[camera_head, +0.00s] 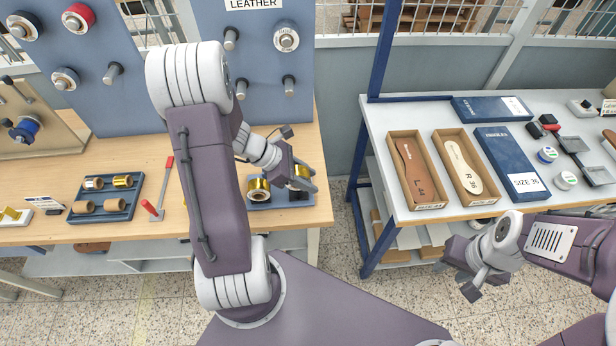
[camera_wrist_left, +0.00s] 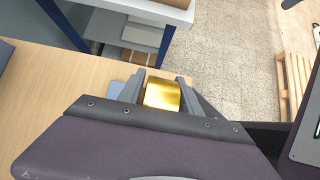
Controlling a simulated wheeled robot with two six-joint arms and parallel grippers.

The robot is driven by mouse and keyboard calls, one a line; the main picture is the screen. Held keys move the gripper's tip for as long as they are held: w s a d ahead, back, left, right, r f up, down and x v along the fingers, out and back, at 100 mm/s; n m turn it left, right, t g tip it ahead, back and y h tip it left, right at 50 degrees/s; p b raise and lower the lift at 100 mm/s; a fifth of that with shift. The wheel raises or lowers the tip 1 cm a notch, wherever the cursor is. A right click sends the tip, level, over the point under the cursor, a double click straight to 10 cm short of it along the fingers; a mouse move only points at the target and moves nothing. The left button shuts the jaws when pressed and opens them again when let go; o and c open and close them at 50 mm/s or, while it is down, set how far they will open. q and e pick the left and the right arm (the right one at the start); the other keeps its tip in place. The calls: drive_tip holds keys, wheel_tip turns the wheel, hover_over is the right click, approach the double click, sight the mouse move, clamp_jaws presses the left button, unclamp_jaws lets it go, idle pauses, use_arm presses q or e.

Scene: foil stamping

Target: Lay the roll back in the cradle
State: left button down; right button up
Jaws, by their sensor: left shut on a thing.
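A gold foil roll (camera_head: 302,171) is between the fingers of my left gripper (camera_head: 301,178), above the right end of the wooden table. In the left wrist view the gold roll (camera_wrist_left: 162,95) fills the gap between the fingers of my left gripper (camera_wrist_left: 162,92). A blue-grey cradle (camera_head: 272,206) lies on the table just below and left of it, partly hidden by my arm. Another gold roll (camera_head: 259,189) sits at the cradle's left side. A corner of the cradle (camera_wrist_left: 116,89) shows in the left wrist view. My right gripper (camera_head: 457,279) is empty, its fingers apart, in front of the right-hand table.
A blue tray (camera_head: 105,212) with several rolls stands left on the wooden table (camera_head: 45,165), near a red-handled tool (camera_head: 152,209). A pegboard (camera_head: 215,70) rises behind. The right-hand table (camera_head: 395,120) holds open boxes (camera_head: 414,168). A floor gap separates the tables.

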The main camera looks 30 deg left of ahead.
use_arm(q)
drive_tip(key=shift+f+b, duration=1.4)
drive_tip(key=shift+f, duration=0.45)
drive_tip(key=c, duration=0.7)
unclamp_jaws()
drive_tip(key=shift+c, duration=0.2)
drive_tip(key=p+v, duration=0.1)
drive_tip(key=v, duration=0.8)
